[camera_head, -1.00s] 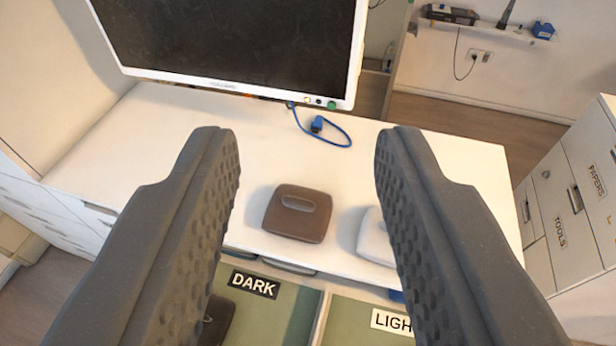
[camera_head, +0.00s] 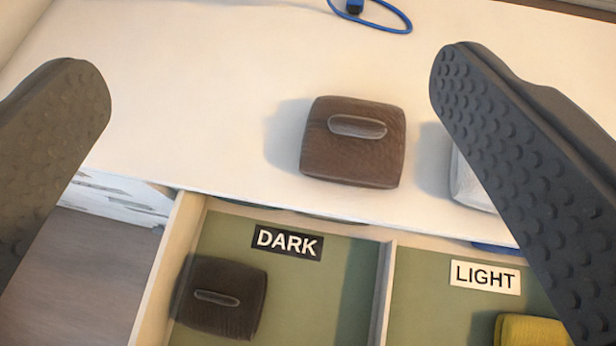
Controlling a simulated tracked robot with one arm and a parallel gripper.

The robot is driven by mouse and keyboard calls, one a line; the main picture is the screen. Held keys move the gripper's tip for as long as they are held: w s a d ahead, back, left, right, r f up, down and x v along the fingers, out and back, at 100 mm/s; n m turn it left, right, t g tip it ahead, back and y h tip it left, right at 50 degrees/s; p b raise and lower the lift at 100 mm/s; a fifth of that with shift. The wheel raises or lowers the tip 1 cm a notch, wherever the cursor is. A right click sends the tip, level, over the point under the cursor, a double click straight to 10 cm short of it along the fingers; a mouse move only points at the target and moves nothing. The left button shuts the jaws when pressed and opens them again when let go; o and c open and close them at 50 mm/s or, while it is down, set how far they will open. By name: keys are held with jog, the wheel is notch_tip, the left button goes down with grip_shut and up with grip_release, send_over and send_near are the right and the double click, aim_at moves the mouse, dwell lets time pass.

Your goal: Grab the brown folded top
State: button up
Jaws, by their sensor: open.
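The brown folded top (camera_head: 352,158) lies on the white chest top, a squarish bundle with a lighter oval raised strip on its upper face. My gripper (camera_head: 275,85) is open, with one dark studded finger at the left edge of the view and the other at the right. The brown top shows between the two fingers, closer to the right one. Nothing is held, and neither finger appears to touch it. A second dark brown folded piece (camera_head: 220,297) lies in the open drawer compartment labelled DARK.
A white folded piece (camera_head: 470,182) sits right of the brown top, partly hidden by the right finger. The open drawer's LIGHT compartment (camera_head: 425,300) holds a yellow piece (camera_head: 530,331). A blue cable (camera_head: 385,22) lies at the back. The chest top left of the brown piece is clear.

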notch_tip(320, 180, down, 14)
jog(key=w+m+g+h, duration=0.1)
jog(key=w+h, duration=0.1)
jog(key=m+h, duration=0.1)
jog(key=h, duration=0.1)
send_near(357, 127)
jog(key=w+d+f, duration=0.1)
jog(key=w, duration=0.1)
jog(key=w+d+f, duration=0.1)
jog(key=w+f, duration=0.1)
jog(key=shift+w+d+f, duration=0.1)
jog(key=shift+w+d, duration=0.1)
jog(key=shift+w, duration=0.65)
jog(key=shift+x, duration=2.1)
jog(key=shift+w+a+r, duration=0.1)
jog(key=shift+a+r, duration=0.05)
jog(key=shift+r, duration=0.05)
jog(key=c, duration=1.1)
